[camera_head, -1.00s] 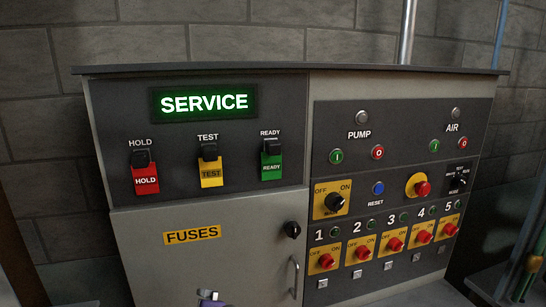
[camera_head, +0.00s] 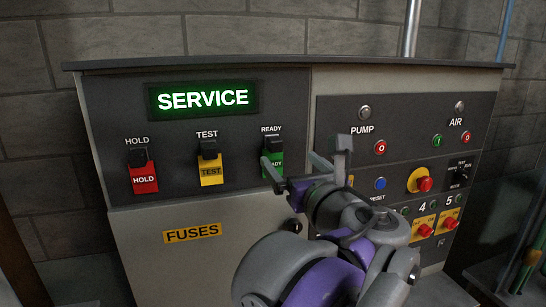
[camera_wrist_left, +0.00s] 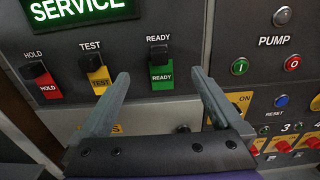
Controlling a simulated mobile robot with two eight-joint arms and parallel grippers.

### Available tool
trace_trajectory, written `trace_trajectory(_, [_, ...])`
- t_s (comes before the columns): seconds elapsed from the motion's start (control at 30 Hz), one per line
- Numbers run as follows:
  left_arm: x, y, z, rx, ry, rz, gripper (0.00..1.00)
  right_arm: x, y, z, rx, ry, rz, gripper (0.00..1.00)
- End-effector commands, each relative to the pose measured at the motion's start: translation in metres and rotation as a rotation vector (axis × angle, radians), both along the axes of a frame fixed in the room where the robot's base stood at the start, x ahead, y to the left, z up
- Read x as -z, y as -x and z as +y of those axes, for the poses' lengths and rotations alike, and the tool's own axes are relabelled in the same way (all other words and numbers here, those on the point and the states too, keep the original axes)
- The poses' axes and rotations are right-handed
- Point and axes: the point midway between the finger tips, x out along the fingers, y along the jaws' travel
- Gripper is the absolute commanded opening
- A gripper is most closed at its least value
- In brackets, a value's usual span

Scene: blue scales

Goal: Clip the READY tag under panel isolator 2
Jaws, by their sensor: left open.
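The green READY tag (camera_head: 278,154) hangs from a dark clip under the READY label on the panel. It also shows in the left wrist view (camera_wrist_left: 162,77), between the finger tips as seen there. My left gripper (camera_head: 306,158) is open and empty in front of the panel. In the head view one finger overlaps the tag and the other is to its right; I cannot tell any contact. Isolator 2 is hidden behind my left arm in the head view. In the left wrist view a red knob, apparently isolator 2 (camera_wrist_left: 253,152), shows at the lower right.
The red HOLD tag (camera_head: 144,180) and yellow TEST tag (camera_head: 211,172) hang left of READY. A lit SERVICE display (camera_head: 203,99) is above. Isolators 4 (camera_head: 424,230) and 5 (camera_head: 450,224) show right of my arm. A black knob (camera_wrist_left: 183,129) protrudes below the tag.

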Motion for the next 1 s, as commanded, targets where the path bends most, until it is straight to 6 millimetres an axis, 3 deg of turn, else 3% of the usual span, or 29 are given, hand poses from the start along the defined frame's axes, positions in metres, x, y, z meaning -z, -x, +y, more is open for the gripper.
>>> trace_trajectory(0.37, [0.001,-0.004,0.002,-0.002,0.003,0.001,1.00,0.001,0.000,0.000,0.000,0.000,0.001,0.81])
trace_trajectory(0.73, [0.002,-0.049,0.018,-0.005,0.003,0.001,1.00,0.007,0.003,0.000,0.000,0.000,0.006,0.81])
trace_trajectory(1.0, [-0.002,-0.078,0.026,-0.003,0.004,-0.001,1.00,-0.010,-0.005,0.000,0.000,0.000,-0.009,0.81])
